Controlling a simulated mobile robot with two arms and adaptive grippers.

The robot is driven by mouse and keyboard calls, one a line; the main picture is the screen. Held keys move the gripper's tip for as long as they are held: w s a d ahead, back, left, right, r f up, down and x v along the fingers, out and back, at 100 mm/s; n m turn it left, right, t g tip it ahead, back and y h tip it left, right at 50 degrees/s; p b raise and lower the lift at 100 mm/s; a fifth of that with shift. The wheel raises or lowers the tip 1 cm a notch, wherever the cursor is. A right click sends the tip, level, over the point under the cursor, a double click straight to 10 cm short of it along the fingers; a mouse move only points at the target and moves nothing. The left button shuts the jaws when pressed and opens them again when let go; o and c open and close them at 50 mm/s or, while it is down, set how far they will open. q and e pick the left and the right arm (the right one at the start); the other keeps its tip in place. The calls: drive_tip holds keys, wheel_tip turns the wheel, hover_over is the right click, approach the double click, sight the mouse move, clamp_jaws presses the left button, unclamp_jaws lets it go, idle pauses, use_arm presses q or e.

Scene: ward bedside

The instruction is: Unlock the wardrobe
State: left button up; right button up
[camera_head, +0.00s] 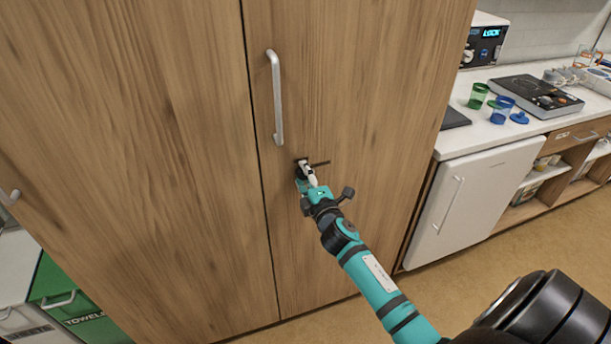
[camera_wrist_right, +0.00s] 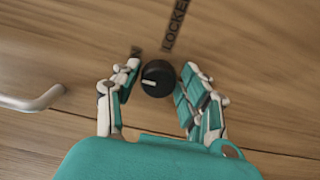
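The wooden wardrobe (camera_head: 350,90) fills the left and middle of the head view, with its doors closed. Its right door has a silver bar handle (camera_head: 276,98); the handle also shows at the left of the wrist view (camera_wrist_right: 32,101). A round black lock knob (camera_wrist_right: 157,78) with a white pointer line sits on the door, beside dark lettering that reads "LOCKE", cut off by the frame edge. My right gripper (camera_head: 305,172) is at the door below the handle. In the wrist view its open fingers (camera_wrist_right: 157,92) stand on either side of the knob. My left gripper is out of view.
A white fridge (camera_head: 475,200) and a counter (camera_head: 470,132) stand to the right, with green and blue cups (camera_head: 502,110) and a black hotplate (camera_head: 538,95) on top. A green towel bin (camera_head: 85,310) is at lower left.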

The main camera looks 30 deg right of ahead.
drive_tip(key=shift+o, duration=1.1)
drive_tip(key=v, duration=1.2)
drive_tip(key=shift+f, duration=0.15)
drive_tip(key=s+a+f+m+g+y, duration=0.1)
drive_tip(key=s+a+f+m+g, duration=0.15)
drive_tip(key=f, duration=0.85)
drive_tip(key=s+a+f+m+g+y, duration=0.1)
drive_tip(key=s+f+m+g, duration=0.2)
drive_tip(key=f, duration=0.8)
drive_tip(key=s+a+f+m+g+y, duration=0.15)
drive_tip(key=s+f, duration=0.25)
drive_tip(key=f, duration=0.7)
drive_tip(key=s+a+f+m+g, duration=0.2)
drive_tip(key=s+f, duration=0.4)
drive_tip(key=s, duration=0.4)
drive_tip(key=s+a+f+m+g, duration=0.2)
drive_tip(key=s+f+g, duration=0.2)
drive_tip(key=s+f, duration=0.3)
drive_tip(key=s+a+f+m+g, duration=0.2)
drive_tip(key=s+f, duration=0.5)
drive_tip(key=s, duration=0.8)
drive_tip(key=shift+a+g+y, duration=0.25)
drive_tip(key=shift+g+y, duration=0.2)
drive_tip(key=shift+g, duration=0.25)
